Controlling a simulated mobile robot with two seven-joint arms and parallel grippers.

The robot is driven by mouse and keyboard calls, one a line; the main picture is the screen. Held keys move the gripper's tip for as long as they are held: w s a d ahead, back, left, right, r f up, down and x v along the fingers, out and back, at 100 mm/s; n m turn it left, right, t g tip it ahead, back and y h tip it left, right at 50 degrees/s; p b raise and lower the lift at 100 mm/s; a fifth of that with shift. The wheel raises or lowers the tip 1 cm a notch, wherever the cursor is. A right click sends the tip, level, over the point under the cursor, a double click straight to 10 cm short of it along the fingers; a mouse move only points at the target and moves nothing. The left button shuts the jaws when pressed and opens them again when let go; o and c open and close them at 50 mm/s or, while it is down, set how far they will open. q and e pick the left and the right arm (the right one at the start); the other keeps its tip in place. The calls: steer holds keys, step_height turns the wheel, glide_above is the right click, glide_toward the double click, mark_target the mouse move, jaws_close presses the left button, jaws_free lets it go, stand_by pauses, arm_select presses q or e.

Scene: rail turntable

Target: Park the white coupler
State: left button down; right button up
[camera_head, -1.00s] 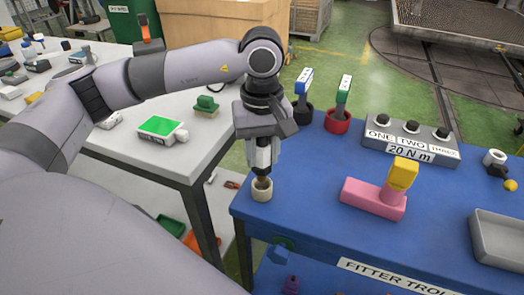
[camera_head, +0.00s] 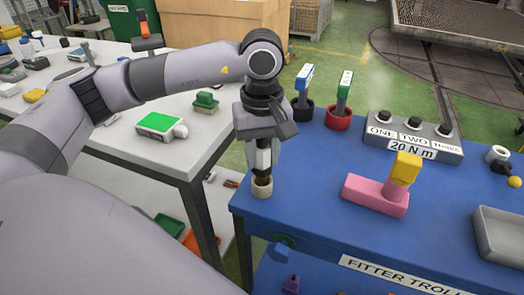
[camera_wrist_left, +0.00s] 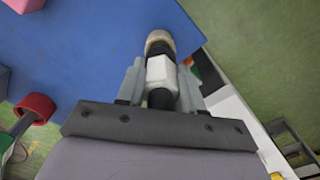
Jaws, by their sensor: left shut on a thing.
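The white coupler (camera_head: 263,160) is upright in the jaws of my left gripper (camera_head: 262,152), near the front left corner of the blue trolley (camera_head: 320,235). Below it stands a small beige cup (camera_head: 262,190). The coupler's dark lower end is at the cup's mouth; how deep it sits inside is hidden. In the left wrist view the coupler (camera_wrist_left: 160,72) shows between the two grey fingers, in line with the beige cup (camera_wrist_left: 159,40). My right gripper is not in view.
On the trolley are a pink block with a yellow top (camera_head: 376,195), a grey labelled box (camera_head: 412,138), a black holder (camera_head: 302,110), a red holder (camera_head: 338,118) and a grey tray (camera_head: 500,235). A white table (camera_head: 195,160) stands left, across a gap.

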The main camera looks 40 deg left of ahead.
arm_select(q)
steer(key=shift+f+b, duration=1.2)
steer(key=shift+f, duration=0.15)
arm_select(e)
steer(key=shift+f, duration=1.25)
arm_select(q)
steer(key=c, duration=0.6)
jaws_free()
steer(key=shift+c, duration=0.2)
steer(key=shift+w+r, duration=0.1)
steer(key=shift+r, duration=0.55)
step_height(320, 180, up, 6)
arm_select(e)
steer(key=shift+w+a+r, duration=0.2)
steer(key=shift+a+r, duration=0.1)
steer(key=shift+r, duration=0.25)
